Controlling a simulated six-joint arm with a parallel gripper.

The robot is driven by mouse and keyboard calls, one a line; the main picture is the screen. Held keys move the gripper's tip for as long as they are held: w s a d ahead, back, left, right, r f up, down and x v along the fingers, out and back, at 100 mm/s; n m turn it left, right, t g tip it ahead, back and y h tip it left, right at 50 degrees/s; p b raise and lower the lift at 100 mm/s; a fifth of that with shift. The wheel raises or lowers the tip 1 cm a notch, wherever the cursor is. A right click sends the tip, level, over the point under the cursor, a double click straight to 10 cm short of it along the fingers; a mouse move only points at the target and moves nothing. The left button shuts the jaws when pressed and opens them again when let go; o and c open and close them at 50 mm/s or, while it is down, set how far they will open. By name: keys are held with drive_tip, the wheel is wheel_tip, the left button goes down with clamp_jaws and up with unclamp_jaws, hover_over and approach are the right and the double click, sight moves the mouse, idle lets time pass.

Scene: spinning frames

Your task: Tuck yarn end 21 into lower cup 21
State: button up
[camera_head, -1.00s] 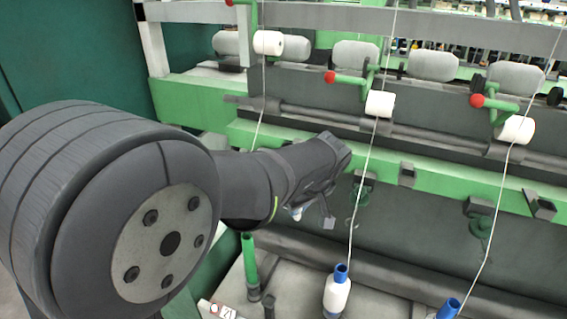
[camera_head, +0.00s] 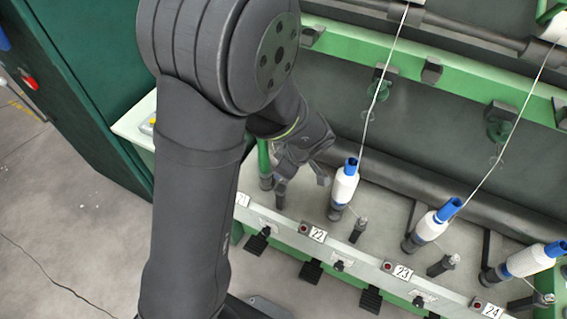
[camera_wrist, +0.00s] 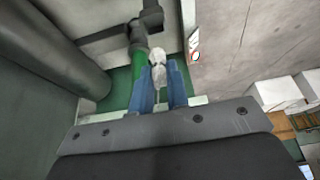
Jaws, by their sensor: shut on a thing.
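My gripper (camera_head: 292,168) is low over station 21, pointing down. In the wrist view its two blue fingers (camera_wrist: 161,92) are shut on a small pale thing that looks like the yarn end (camera_wrist: 158,72). The thread itself is too fine to follow. A dark post that looks like lower cup 21 (camera_head: 280,193) stands just below the gripper in the head view. It seems to show at the top of the wrist view (camera_wrist: 152,17). The bare green spindle 21 (camera_head: 264,158) stands beside it. I cannot tell whether the yarn touches the cup.
To the right, white bobbins with blue tops (camera_head: 343,186) stand on their spindles, with small cup posts (camera_head: 358,230) beside them. Taut yarns run up from the nearer ones. A dark roller (camera_head: 398,187) lies behind. The numbered front rail (camera_head: 345,250) runs along the near edge.

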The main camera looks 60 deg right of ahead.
drive_tip(key=shift+f, duration=3)
drive_tip(key=o, duration=0.7)
drive_tip(key=shift+o, duration=0.2)
drive_tip(key=v, duration=1.7)
drive_tip(key=shift+r, duration=0.25)
